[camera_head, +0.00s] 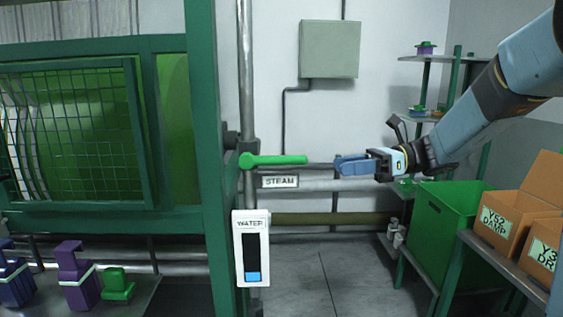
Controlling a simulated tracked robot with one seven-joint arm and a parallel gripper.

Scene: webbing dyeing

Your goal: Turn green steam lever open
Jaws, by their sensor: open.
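The green steam lever (278,160) lies level, pointing right from its round hub by the grey vertical pipe. A "STEAM" label (279,182) sits just below it. My gripper (340,165) is to the right of the lever's tip, at about the same height in the picture. It points left toward the lever and looks apart from it, with a small gap. The jaws are open and nothing shows between them. How far the gripper is in depth from the lever I cannot tell.
A green machine frame (206,150) stands left of the lever. A white "WATER" gauge (251,248) hangs below. Horizontal pipes (320,185) run behind. At right are a green bin (440,225), cardboard boxes (508,215) and shelves (424,118). Bare floor (335,280) shows in the middle.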

